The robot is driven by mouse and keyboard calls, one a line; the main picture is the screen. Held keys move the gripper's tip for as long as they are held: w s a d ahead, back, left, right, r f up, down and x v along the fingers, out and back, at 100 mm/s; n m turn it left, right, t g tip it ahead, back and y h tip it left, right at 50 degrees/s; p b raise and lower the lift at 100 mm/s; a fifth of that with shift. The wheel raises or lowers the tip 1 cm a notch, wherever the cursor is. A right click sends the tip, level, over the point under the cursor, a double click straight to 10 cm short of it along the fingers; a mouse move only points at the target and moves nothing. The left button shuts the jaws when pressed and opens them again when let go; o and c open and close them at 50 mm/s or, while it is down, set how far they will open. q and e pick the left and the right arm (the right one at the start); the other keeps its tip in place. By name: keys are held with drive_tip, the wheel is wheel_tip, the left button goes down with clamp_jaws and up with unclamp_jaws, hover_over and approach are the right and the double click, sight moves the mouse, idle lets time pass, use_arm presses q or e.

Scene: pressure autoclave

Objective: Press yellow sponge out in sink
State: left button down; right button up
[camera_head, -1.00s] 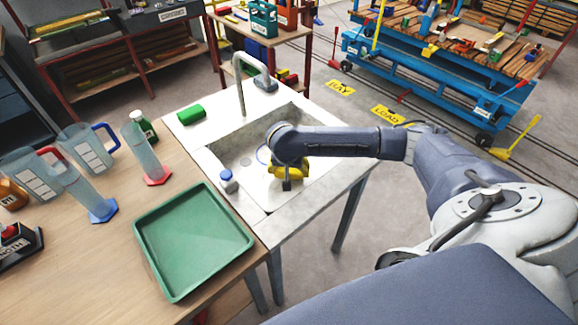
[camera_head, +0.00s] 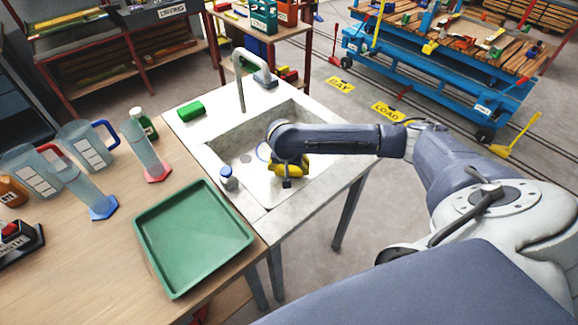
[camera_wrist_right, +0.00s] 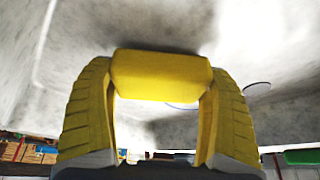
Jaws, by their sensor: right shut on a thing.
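The yellow sponge (camera_wrist_right: 160,75) is a block held between the two yellow ribbed fingers of my right gripper (camera_wrist_right: 160,92) in the right wrist view. The fingers touch its two ends. In the head view my right gripper (camera_head: 288,172) points down inside the pale sink basin (camera_head: 232,148), and its wrist covers much of it. There I cannot separate the sponge clearly from the yellow fingers. The wrist view shows the stained grey sink surface close beyond the sponge; whether they touch I cannot tell. My left gripper is not in view.
A metal tap (camera_head: 239,82) rises at the sink's back edge, near a green block (camera_head: 191,110). A blue-capped container (camera_head: 228,178) stands at the basin's left side. A green tray (camera_head: 192,238), jugs and cylinders are on the wooden table to the left.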

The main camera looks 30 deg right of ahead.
drive_tip(key=shift+f, duration=0.55)
idle(0.9)
drive_tip(key=shift+r, duration=0.15)
drive_tip(key=shift+r, duration=3.4)
